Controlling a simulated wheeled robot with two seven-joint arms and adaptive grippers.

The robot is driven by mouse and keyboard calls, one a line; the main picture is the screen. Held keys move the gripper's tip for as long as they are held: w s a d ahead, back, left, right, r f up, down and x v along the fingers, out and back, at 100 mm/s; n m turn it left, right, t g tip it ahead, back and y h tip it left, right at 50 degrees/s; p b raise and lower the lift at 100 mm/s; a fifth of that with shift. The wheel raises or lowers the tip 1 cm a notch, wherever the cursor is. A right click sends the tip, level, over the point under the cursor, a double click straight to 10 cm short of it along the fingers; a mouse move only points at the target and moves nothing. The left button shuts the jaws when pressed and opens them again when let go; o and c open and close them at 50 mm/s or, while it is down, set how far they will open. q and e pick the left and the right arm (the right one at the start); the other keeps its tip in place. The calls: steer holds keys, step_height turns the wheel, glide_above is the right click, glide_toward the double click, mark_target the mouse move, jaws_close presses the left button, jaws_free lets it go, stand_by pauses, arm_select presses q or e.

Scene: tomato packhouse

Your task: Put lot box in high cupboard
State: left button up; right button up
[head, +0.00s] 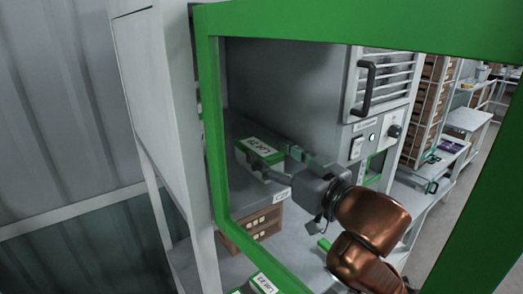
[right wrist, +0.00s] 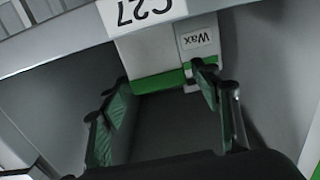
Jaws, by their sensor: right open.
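The lot box (head: 262,147), white and green with a "LOT 79" label on top, sits on a grey shelf (head: 240,203) seen through a green frame (head: 208,120). My right gripper (head: 272,166) is open in front of the box, with its fingers pointing at it. My left gripper is not in view.
A "C27" tag (right wrist: 142,8) is on the shelf edge. Below are a wooden crate (head: 236,240) and another green-and-white box (head: 262,284). A grey machine with a black handle (head: 367,88) stands right of the gripper. Racks (head: 433,85) and an aisle lie far right.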

steer(key=v, duration=0.7)
steer(key=shift+d, duration=0.1)
stand_by(0.8)
